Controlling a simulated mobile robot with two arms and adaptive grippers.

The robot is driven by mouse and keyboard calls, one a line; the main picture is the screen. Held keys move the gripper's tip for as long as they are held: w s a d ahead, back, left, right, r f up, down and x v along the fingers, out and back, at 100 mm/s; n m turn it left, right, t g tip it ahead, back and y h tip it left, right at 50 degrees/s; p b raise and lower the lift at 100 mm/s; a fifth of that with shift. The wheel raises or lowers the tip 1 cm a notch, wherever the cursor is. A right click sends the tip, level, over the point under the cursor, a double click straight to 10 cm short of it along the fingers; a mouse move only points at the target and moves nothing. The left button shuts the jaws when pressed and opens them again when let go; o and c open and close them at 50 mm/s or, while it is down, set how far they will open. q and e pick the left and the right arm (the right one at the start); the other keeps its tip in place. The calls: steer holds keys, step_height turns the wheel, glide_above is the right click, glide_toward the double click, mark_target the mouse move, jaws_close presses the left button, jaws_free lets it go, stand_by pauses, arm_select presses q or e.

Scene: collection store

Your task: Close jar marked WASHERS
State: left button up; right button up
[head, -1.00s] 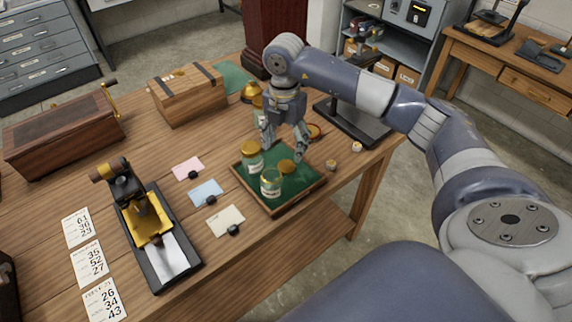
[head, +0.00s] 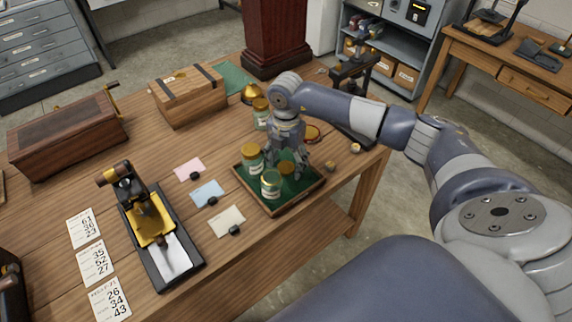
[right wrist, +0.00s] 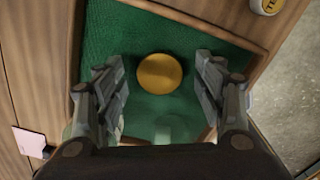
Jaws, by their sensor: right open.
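An open glass jar (head: 271,184) with a pale label stands in the green-lined tray (head: 276,213); the label is too small to read. A loose gold lid (head: 287,168) lies behind it on the lining, and shows in the right wrist view (right wrist: 159,73). A second jar (head: 252,158), with its gold lid on, stands at the tray's left. My right gripper (head: 288,163) is over the tray, fingers pointing down. In the right wrist view my right gripper (right wrist: 161,76) is open, a finger on each side of the lid with gaps. My left gripper is out of view.
Another gold-lidded jar (head: 261,114) and a brass bell-like object (head: 253,94) stand behind the tray. Small round pieces (head: 355,148) lie to its right near the table edge. Cards and a black-and-yellow press (head: 152,225) are to the left.

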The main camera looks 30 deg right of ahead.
mark_target(286, 166)
steer(key=shift+c, duration=0.3)
steer(key=c, duration=0.7)
steer(key=shift+c, duration=0.2)
steer(key=shift+r, duration=0.45)
step_height(286, 166, up, 2)
steer(key=shift+r+b, duration=0.25)
steer(key=shift+b, duration=0.6)
steer(key=shift+s+r+b, duration=0.25)
steer(key=shift+s+b, duration=0.4)
steer(key=shift+s, duration=2)
steer(key=shift+s+r+b, duration=0.3)
steer(key=shift+s+b, duration=0.3)
steer(key=shift+s, duration=2.1)
steer(key=shift+s+r+b, duration=0.25)
steer(key=shift+s+b, duration=0.4)
steer(key=shift+s, duration=2)
